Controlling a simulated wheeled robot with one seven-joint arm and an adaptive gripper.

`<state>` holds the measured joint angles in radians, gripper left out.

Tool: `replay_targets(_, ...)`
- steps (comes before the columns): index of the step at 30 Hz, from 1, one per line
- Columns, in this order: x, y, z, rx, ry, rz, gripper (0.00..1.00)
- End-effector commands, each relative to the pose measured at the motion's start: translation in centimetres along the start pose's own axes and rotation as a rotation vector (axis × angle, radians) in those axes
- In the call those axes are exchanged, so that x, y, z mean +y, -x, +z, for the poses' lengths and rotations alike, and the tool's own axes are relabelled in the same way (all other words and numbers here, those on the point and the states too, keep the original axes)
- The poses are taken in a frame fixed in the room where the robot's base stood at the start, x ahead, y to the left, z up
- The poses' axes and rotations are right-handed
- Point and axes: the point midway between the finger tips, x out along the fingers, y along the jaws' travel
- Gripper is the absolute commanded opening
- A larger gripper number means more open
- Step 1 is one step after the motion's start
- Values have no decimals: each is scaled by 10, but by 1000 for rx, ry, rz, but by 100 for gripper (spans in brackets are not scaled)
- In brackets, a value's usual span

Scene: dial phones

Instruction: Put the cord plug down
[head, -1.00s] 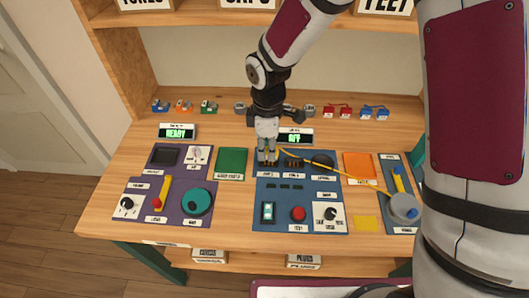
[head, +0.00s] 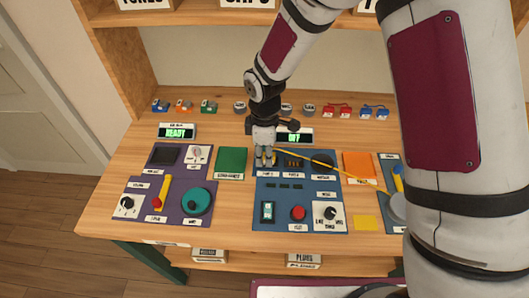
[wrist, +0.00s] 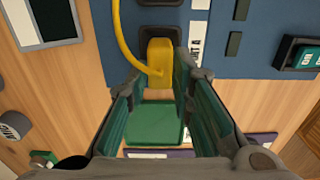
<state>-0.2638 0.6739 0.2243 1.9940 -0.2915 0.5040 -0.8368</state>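The yellow cord plug (wrist: 160,60) sits between the two fingertips of my gripper (wrist: 162,72) in the wrist view, with a finger close along each side. The gripper looks shut on it. A yellow cord (wrist: 122,40) curves away from the plug. In the head view my gripper (head: 264,160) points down at the left edge of the blue panel (head: 262,190), and its fingers largely hide the plug. A black socket (wrist: 160,36) shows just beyond the plug. Whether the plug touches the surface below is hard to tell.
A green pad (head: 231,162) lies left of the blue panel, with a purple panel (head: 172,185) farther left. The cord (head: 330,168) runs right, past an orange pad (head: 358,165). Display boxes (head: 296,137) and small coloured blocks (head: 340,112) stand behind.

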Motion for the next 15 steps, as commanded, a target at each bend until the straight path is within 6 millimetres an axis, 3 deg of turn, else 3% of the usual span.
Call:
replay_targets(10,0,1,0,0,0,0,36)
replay_targets(15,1,15,0,1,-1,3,36)
